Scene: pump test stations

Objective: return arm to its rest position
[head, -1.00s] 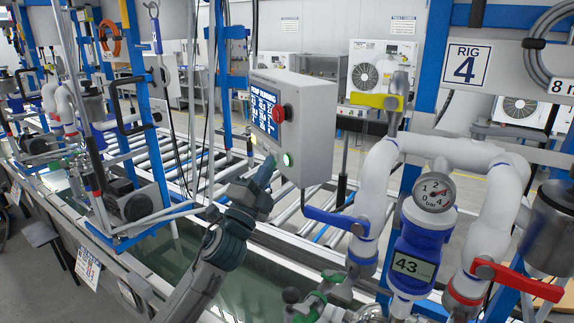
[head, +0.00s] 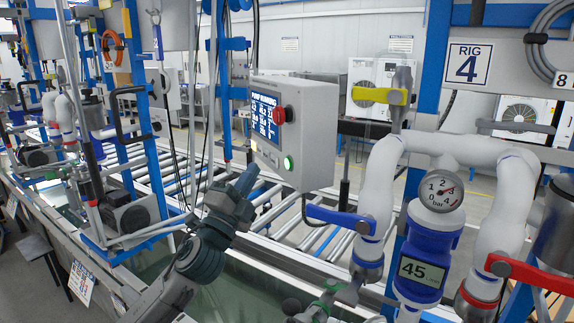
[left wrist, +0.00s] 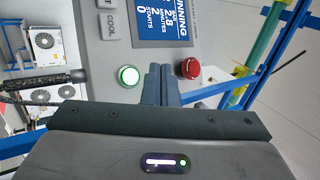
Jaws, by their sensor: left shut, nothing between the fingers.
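My left gripper (head: 249,180) is in front of the grey control box (head: 313,125), below and left of the lit green button (head: 288,163). Its fingers are together and empty. In the left wrist view the shut fingers (left wrist: 160,84) point at the panel, between the lit green button (left wrist: 128,76) and the red knob (left wrist: 190,68). There is a visible gap between fingertips and box in the head view. The box's screen (head: 264,115) reads PUMP RUNNING.
White pipes (head: 380,185) with a blue lever (head: 338,217), a yellow lever (head: 380,96) and a red lever (head: 530,275) stand to the right. A water tank (head: 255,290) lies below the arm.

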